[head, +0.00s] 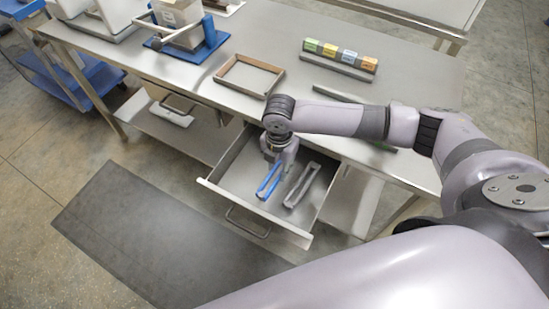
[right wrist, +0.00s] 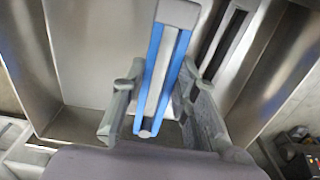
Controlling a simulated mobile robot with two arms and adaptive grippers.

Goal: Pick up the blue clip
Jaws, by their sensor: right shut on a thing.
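The blue clip (head: 267,185) is a long narrow clip with blue sides, over the left part of the open drawer (head: 226,182). In the right wrist view the blue clip (right wrist: 181,62) stands out lengthwise between the fingers. My right gripper (head: 275,158) points down into the drawer and is shut on the blue clip. Its two fingers also show in the right wrist view (right wrist: 155,108), one on each side of the clip. I cannot tell whether the clip touches the drawer floor. My left gripper is out of view.
A grey clip (head: 302,186) lies in the drawer just right of the blue one. On the table above are an empty shallow tray (head: 229,86), a row of coloured labelled blocks (head: 341,54) and a blue-based stand (head: 188,50). A dark mat (head: 150,235) lies on the floor.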

